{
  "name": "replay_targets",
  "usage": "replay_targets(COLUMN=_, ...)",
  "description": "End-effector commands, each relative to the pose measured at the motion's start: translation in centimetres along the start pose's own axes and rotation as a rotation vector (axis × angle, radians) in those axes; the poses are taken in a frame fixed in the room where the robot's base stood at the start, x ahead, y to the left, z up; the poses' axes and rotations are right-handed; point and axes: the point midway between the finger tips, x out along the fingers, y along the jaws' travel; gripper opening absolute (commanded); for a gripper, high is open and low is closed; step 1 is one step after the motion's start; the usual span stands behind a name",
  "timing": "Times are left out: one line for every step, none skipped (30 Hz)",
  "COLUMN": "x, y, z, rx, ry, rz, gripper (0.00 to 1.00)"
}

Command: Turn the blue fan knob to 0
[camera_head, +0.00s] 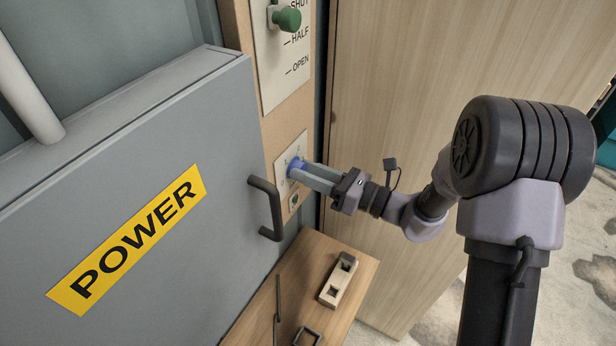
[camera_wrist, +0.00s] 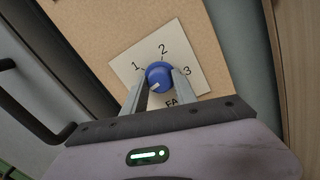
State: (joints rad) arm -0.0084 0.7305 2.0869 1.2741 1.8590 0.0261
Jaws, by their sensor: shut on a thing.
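The blue fan knob (camera_wrist: 160,73) sits on a white plate (camera_wrist: 197,50) in the wrist view. The plate shows 1, 2 and 3 around the knob and part of a word starting "FA" below it. A white mark on the knob points to the lower left, toward the left finger. No 0 shows. My gripper (camera_wrist: 158,82) is shut on the knob, one finger on each side. In the head view my gripper (camera_head: 303,169) reaches the knob (camera_head: 295,166) from the right; its fingers partly hide the plate (camera_head: 283,184).
A grey cabinet (camera_head: 120,150) with a yellow POWER label and dark handle (camera_head: 268,208) stands left of the knob. A green knob (camera_head: 288,19) is above. A wood panel (camera_head: 420,80) rises behind my arm.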

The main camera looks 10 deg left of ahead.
Motion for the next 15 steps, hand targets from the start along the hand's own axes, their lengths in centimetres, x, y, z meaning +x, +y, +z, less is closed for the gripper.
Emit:
replay_targets(x=-0.03, y=-0.04, z=-0.28, rx=-0.022, ry=0.004, rz=0.001, gripper=0.00)
replay_targets(x=-0.03, y=-0.04, z=-0.27, rx=-0.034, ry=0.005, rz=0.002, gripper=0.00)
replay_targets(x=-0.03, y=-0.03, z=-0.26, rx=-0.051, ry=0.006, rz=0.003, gripper=0.00)
replay_targets(x=-0.03, y=-0.02, z=-0.24, rx=-0.062, ry=0.007, rz=0.003, gripper=0.00)
replay_targets(x=-0.03, y=-0.02, z=-0.22, rx=-0.072, ry=0.008, rz=0.003, gripper=0.00)
replay_targets(x=-0.02, y=-0.01, z=-0.20, rx=-0.083, ry=0.009, rz=0.004, gripper=0.00)
replay_targets(x=-0.02, y=0.00, z=-0.18, rx=-0.091, ry=0.009, rz=0.004, gripper=0.00)
replay_targets(x=-0.02, y=0.00, z=-0.17, rx=-0.098, ry=0.010, rz=0.005, gripper=0.00)
replay_targets(x=-0.02, y=0.01, z=-0.15, rx=-0.106, ry=0.010, rz=0.005, gripper=0.00)
replay_targets(x=-0.02, y=0.01, z=-0.15, rx=-0.110, ry=0.010, rz=0.005, gripper=0.00)
replay_targets(x=-0.02, y=0.02, z=-0.14, rx=-0.114, ry=0.011, rz=0.005, gripper=0.00)
replay_targets(x=-0.02, y=0.02, z=-0.13, rx=-0.118, ry=0.011, rz=0.005, gripper=0.00)
replay_targets(x=-0.02, y=0.02, z=-0.12, rx=-0.120, ry=0.011, rz=0.006, gripper=0.00)
replay_targets(x=-0.02, y=0.02, z=-0.12, rx=-0.122, ry=0.011, rz=0.006, gripper=0.00)
replay_targets(x=-0.02, y=0.03, z=-0.11, rx=-0.124, ry=0.012, rz=0.006, gripper=0.00)
